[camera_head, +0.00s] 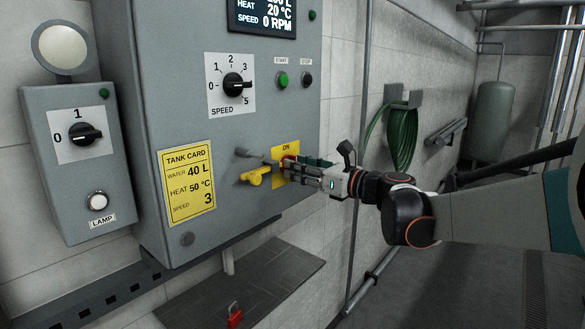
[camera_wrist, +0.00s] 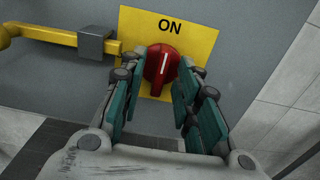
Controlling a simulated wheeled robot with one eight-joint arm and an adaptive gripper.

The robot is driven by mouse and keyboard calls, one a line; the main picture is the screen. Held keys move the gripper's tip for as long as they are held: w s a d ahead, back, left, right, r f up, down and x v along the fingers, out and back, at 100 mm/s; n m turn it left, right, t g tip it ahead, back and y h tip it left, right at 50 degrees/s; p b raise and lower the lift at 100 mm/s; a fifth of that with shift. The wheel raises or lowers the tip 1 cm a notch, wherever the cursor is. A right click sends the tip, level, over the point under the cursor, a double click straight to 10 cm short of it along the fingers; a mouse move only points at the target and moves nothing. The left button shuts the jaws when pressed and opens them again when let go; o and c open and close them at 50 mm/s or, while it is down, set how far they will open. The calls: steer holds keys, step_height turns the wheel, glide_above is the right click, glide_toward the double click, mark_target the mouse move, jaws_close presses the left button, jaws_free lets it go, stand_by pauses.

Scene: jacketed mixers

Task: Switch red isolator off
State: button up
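The red isolator knob (camera_wrist: 160,66) sits on a yellow plate (camera_wrist: 205,38) marked ON at the top. The white line on the knob stands nearly upright, towards the word ON. In the head view the yellow plate (camera_head: 278,182) shows at the lower right of the grey cabinet, and my gripper mostly hides the knob. My gripper (camera_wrist: 162,82) faces the plate, with one finger on each side of the knob. The fingers are spread and gaps show beside the knob's lower part. I cannot tell whether a fingertip touches its rim.
A yellow bar with a grey block (camera_wrist: 97,42) lies left of the plate, and a yellow handle (camera_head: 256,177) sticks out there. The cabinet carries a speed dial (camera_head: 236,85). A red padlock (camera_head: 235,316) is on the dark shelf below. A green hose (camera_head: 402,138) hangs at the right.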

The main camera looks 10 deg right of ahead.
jaws_close()
steer(key=shift+n, duration=0.4)
steer(key=n+p, duration=0.3)
steer(key=n, duration=1.4)
steer(key=shift+p, duration=0.3)
stand_by(0.5)
